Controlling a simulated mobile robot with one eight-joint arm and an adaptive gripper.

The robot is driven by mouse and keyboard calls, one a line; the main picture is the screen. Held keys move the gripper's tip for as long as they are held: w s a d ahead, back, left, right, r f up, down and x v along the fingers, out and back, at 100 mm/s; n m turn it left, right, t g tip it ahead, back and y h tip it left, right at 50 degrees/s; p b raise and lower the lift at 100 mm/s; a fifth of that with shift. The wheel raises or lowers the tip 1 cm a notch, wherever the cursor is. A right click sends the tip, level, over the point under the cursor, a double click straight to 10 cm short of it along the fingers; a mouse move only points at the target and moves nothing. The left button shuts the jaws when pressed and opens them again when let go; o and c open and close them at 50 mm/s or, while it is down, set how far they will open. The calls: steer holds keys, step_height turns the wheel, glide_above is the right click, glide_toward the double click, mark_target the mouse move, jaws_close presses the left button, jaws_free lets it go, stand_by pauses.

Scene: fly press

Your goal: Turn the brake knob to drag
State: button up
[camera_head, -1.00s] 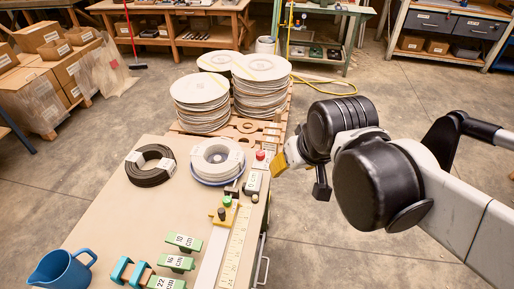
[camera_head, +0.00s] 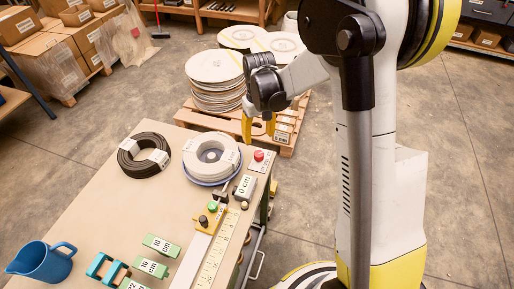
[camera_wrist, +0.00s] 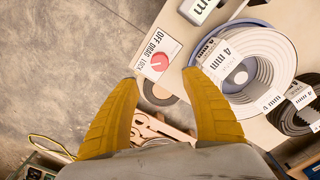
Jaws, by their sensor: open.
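The red brake knob (camera_head: 258,155) sits on a white plate at the far right corner of the workbench. In the wrist view the knob (camera_wrist: 159,61) shows as a red disc beside the printed words OFF, DRAG and LOCK. I cannot tell clearly which word it points at. My gripper (camera_head: 259,136) is open and empty, with its yellow fingers pointing down near the knob. In the wrist view my gripper (camera_wrist: 160,77) has its two fingertips apart, with the knob slightly beyond the gap between them. The fingers do not appear to touch it.
A white cable coil (camera_head: 212,157) lies left of the knob, and a black coil (camera_head: 146,155) farther left. Stacked reels (camera_head: 215,82) stand on a pallet behind the bench.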

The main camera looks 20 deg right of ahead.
mark_target(259, 153)
step_height(259, 153, down, 10)
steer(key=b, duration=0.3)
steer(key=shift+r, duration=0.25)
steer(key=c, duration=1.2)
